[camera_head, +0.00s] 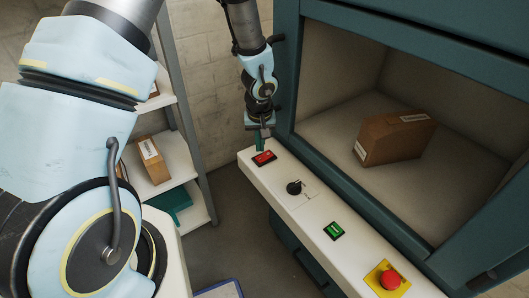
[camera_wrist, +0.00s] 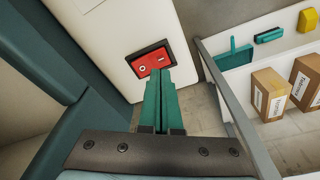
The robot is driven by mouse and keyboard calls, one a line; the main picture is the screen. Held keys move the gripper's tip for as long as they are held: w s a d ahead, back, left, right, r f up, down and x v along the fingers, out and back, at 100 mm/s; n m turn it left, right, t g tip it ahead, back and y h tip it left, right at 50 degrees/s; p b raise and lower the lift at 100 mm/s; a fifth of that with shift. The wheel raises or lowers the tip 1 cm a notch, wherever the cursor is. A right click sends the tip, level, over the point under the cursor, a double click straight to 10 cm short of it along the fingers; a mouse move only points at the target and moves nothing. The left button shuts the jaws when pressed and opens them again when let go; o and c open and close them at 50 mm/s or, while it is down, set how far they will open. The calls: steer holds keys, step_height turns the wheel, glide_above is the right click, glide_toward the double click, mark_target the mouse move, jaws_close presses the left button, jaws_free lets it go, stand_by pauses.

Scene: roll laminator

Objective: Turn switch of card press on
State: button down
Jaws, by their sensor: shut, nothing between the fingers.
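The card press (camera_head: 284,80) is a large dark teal machine on the right of the head view, with a white control ledge (camera_head: 318,222) along its front. A red rocker switch (camera_head: 264,158) sits at the ledge's far left end. It also shows in the wrist view (camera_wrist: 150,60), in a black frame with white marks. My gripper (camera_head: 262,143) is at that end of the ledge, with its green fingers (camera_wrist: 160,80) shut and empty. The fingertips are close to the switch's lower edge in the wrist view. I cannot tell whether they touch it.
A black knob (camera_head: 294,188), a green button (camera_head: 334,231) and a red emergency stop on a yellow base (camera_head: 390,279) follow along the ledge. A cardboard box (camera_head: 395,138) lies inside the machine's open chamber. Shelves with boxes (camera_head: 152,160) stand behind at left.

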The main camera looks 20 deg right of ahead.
mark_target(260, 159)
step_height(260, 159, up, 4)
steer(key=shift+p, duration=1.25)
steer(key=w+a+r+n, duration=0.1)
steer(key=w+a+r, duration=0.1)
steer(key=a+r, duration=0.55)
steer(key=w+a+r+n, duration=0.1)
steer(key=a+r, duration=0.3)
steer(key=a, duration=0.6)
steer(key=s+a+r, duration=0.3)
steer(key=a, duration=0.3)
steer(key=s+a+r, duration=0.3)
steer(key=s+a, duration=0.1)
steer(key=a, duration=0.2)
steer(key=shift+a+r+n, duration=0.3)
steer(key=shift+r, duration=0.1)
